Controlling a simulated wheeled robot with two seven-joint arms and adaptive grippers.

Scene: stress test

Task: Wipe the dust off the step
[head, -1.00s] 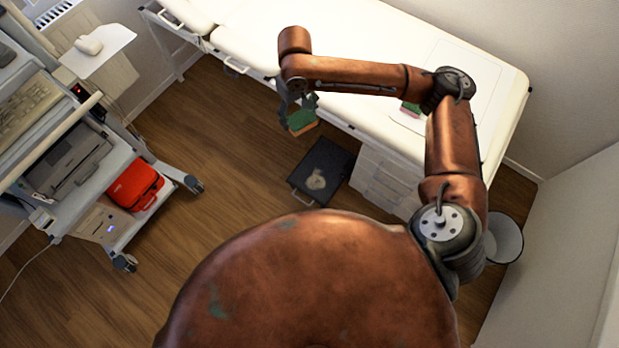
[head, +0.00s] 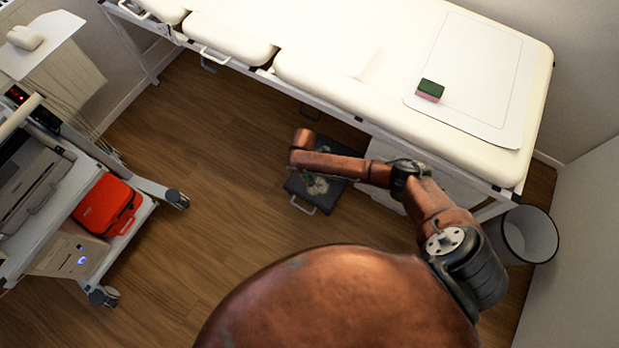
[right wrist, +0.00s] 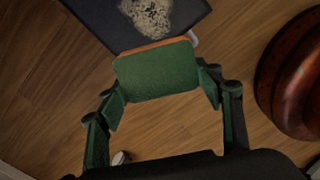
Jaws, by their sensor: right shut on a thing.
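The step (head: 325,202) is a low, dark box with a pale handle on the floor beside the bed. A pale, speckled dust patch (head: 318,187) lies on its top; the patch also shows in the right wrist view (right wrist: 148,14). My right gripper (right wrist: 157,82) is shut on a green sponge (right wrist: 155,72) with an orange layer, held between its two fingers. In the head view my right arm reaches over the step and hides part of it. The sponge appears close to the step's edge; I cannot tell if they touch. My left gripper is not in view.
The white bed (head: 340,50) stands behind the step, with a green and pink sponge (head: 430,91) on its sheet. A wheeled cart with a red case (head: 107,205) is at left. A bin (head: 528,236) stands at right. Floor left of the step is clear.

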